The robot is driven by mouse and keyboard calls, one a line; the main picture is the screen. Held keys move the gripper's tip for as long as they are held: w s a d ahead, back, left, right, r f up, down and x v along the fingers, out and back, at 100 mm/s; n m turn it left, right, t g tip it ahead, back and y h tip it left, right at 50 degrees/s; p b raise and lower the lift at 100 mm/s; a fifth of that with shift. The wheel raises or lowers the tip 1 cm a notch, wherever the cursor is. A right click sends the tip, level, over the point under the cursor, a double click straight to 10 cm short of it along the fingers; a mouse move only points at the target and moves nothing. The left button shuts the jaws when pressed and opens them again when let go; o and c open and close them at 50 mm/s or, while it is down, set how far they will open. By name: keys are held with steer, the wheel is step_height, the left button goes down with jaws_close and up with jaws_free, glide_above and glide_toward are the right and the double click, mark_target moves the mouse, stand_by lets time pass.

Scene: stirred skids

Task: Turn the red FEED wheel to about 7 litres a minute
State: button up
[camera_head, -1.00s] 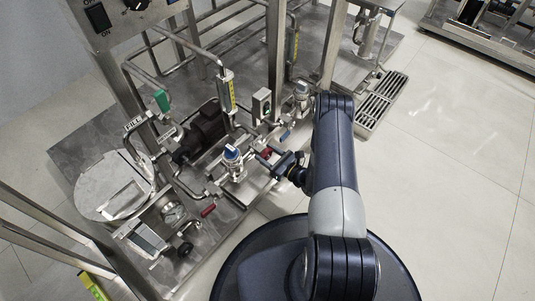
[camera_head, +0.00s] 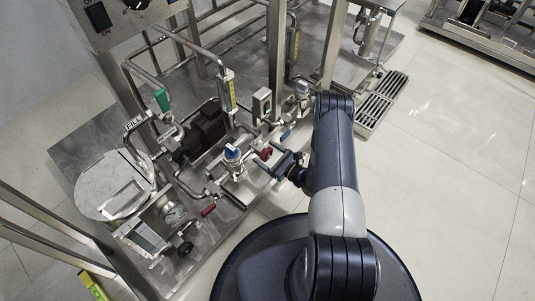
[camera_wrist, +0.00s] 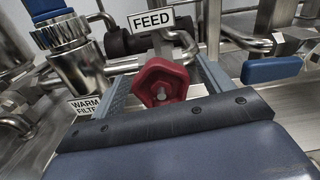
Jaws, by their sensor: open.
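The red FEED wheel (camera_wrist: 159,82) is a lobed knob with a pale centre stud, in the middle of the wrist view under a white FEED label (camera_wrist: 152,21). In the head view the wheel (camera_head: 265,153) is small, on the low pipework. My gripper (camera_wrist: 162,72) is open, with one grey finger to each side of the wheel. I cannot tell whether either finger touches it. My gripper (camera_head: 272,157) also shows in the head view just right of the wheel. A sight tube with a yellow scale (camera_head: 228,90) stands behind; its reading is too small to tell.
A blue-topped valve (camera_head: 232,153) stands left of the wheel. A WARM FILTER label (camera_wrist: 88,104) and a blue lever handle (camera_wrist: 271,69) flank it in the wrist view. Steel posts and pipes crowd behind. The tiled floor at right is clear.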

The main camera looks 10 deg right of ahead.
steer(key=p+v, duration=0.3)
steer(key=v, duration=0.7)
steer(key=shift+s+d, duration=0.2)
steer(key=shift+s, duration=0.15)
stand_by(2.7)
steer(key=b+x, duration=0.3)
steer(key=x, duration=0.7)
steer(key=shift+f, duration=0.1)
steer(key=shift+w+a, duration=0.25)
steer(key=shift+w, duration=0.15)
